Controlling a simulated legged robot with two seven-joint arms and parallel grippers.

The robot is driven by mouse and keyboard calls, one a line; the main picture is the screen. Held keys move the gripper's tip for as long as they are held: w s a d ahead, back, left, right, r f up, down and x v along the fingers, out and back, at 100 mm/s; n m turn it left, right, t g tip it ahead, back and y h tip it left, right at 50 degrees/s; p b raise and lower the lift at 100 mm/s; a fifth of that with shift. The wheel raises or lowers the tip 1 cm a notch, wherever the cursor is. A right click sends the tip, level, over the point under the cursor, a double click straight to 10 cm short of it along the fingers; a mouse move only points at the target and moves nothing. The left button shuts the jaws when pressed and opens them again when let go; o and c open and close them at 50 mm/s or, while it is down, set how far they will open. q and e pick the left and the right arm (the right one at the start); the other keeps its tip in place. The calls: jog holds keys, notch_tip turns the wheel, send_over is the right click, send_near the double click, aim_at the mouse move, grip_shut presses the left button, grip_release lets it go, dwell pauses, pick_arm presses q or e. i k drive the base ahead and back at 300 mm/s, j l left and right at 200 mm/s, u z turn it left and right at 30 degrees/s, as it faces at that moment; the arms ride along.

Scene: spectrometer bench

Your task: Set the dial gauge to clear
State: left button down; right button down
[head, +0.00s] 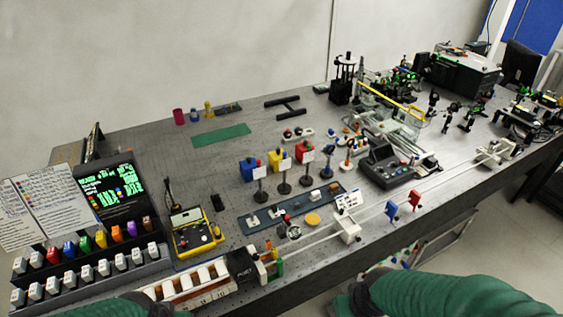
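I cannot tell for certain which item is the dial gauge. A yellow instrument (195,236) with dark knobs and a pale raised panel stands on the left half of the bench. A small round dark-and-silver piece (294,232) sits near the middle front, beside a flat orange disc (313,219). A dark grey console (387,166) with small controls stands right of the middle. No setting is readable on any of them. Green-sleeved parts of my arms show at the bottom edge, at left and right. Neither gripper's fingers can be seen, and nothing on the bench is visibly held.
The perforated bench (150,150) is crowded. A rack of coloured bottles (100,239) and a dark screen with green text (108,190) stand at left. A long rail (440,185) runs along the front right. Bare surface lies around the green mat (220,134).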

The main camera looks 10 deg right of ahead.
aim_at(294, 232)
jog(key=i+l, duration=0.65)
jog(key=l, duration=0.2)
jog(key=j+u, duration=0.05)
